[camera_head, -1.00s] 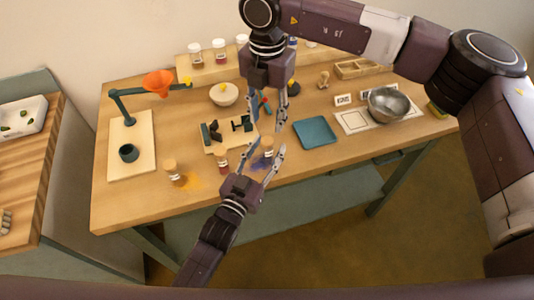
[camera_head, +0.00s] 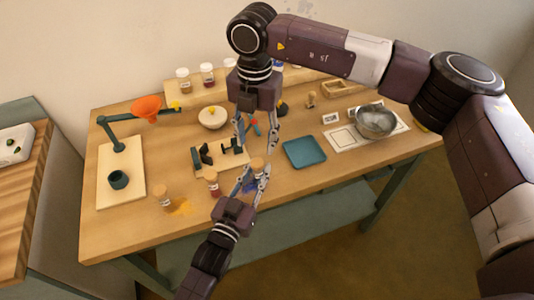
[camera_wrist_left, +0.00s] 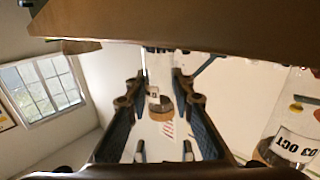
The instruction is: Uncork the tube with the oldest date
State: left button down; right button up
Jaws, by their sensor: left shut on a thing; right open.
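Three corked tubes stand in a row near the table's front edge. The left tube (camera_head: 162,198) has yellow powder by it and the middle tube (camera_head: 212,184) has dark red contents. My left gripper (camera_head: 252,178) is shut on the right tube (camera_head: 257,163), beside blue powder. In the left wrist view this held tube (camera_wrist_left: 160,72) is between the fingers; its label is not readable. Another tube (camera_wrist_left: 292,145) at the right of that view reads "03 OCT". My right gripper (camera_head: 256,140) is open and empty, above and behind the held tube.
A small wooden stand with dark clamps (camera_head: 232,162) lies behind the tubes. A teal tray (camera_head: 304,152) is to the right, with a metal bowl (camera_head: 375,121) beyond. Jars (camera_head: 208,74) line the back shelf.

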aim_at(258, 162)
jog(key=n, duration=0.2)
jog(key=s+n+y, duration=0.1)
jog(key=n, duration=0.1)
jog(key=shift+d+r+n, duration=0.15)
jog(key=shift+n, duration=0.25)
jog(key=d+r+n+t+y, duration=0.1)
jog(key=d+r+n+y, duration=0.3)
jog(key=n, duration=1.1)
jog(key=shift+h, duration=0.5)
jog(key=x, duration=0.8)
jog(key=d+x, duration=0.1)
jog(key=x, duration=0.3)
jog(key=shift+a+f, duration=0.1)
jog(key=shift+f, duration=0.3)
grip_shut()
